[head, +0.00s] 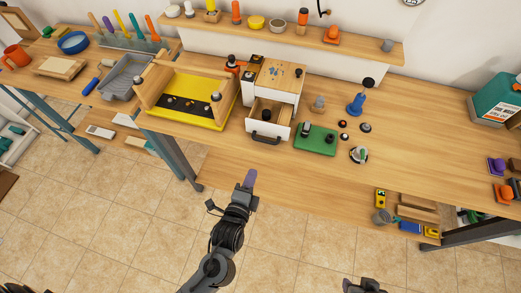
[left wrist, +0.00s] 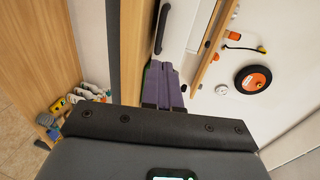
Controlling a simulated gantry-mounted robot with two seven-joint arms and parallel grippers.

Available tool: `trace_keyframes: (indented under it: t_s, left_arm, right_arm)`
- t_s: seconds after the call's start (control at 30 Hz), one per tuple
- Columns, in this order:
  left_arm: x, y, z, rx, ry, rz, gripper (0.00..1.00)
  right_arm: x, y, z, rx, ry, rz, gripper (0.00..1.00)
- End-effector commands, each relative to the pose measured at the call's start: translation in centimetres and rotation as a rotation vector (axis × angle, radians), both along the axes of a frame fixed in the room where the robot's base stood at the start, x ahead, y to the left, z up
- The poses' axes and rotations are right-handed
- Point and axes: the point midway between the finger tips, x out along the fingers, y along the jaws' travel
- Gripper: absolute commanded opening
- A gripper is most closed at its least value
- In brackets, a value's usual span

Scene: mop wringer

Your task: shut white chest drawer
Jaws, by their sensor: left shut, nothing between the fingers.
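The small white chest (head: 275,82) with a wooden top stands on the workbench. Its lower white drawer (head: 283,131) is pulled out toward me, and its inside shows. A black handle (head: 265,138) is on the drawer front; it also shows at the top of the left wrist view (left wrist: 161,27). My left gripper (head: 250,178) has purple fingers, shut and empty, below and slightly left of the handle in the head view, apart from it. The fingers (left wrist: 168,84) also show in the left wrist view. My right gripper (head: 365,286) is cut off at the bottom edge of the head view.
A yellow tray (head: 187,117) with a wooden frame stands left of the chest. A green block (head: 316,139) with dark knobs sits right of the drawer. The bench (head: 430,130) is mostly clear further right. Open tiled floor lies in front of the bench.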

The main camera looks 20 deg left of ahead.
Motion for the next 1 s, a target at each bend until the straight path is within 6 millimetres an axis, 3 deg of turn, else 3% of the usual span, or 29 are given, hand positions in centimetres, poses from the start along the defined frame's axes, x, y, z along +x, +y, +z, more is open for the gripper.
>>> trace_keyframes:
  t_s: [0.6, 1.0]
  left_arm:
    - [10.1, 1.0, -2.0, -0.001, -0.001, 0.000, 0.00]
    - [12.2, 1.3, -2.6, -0.001, 0.000, -0.001, 0.00]
  right_arm:
    - [0.2, 0.2, -0.2, 0.007, -0.004, -0.005, 0.43]
    - [0.2, 0.0, -0.3, -0.002, -0.003, 0.000, 0.43]
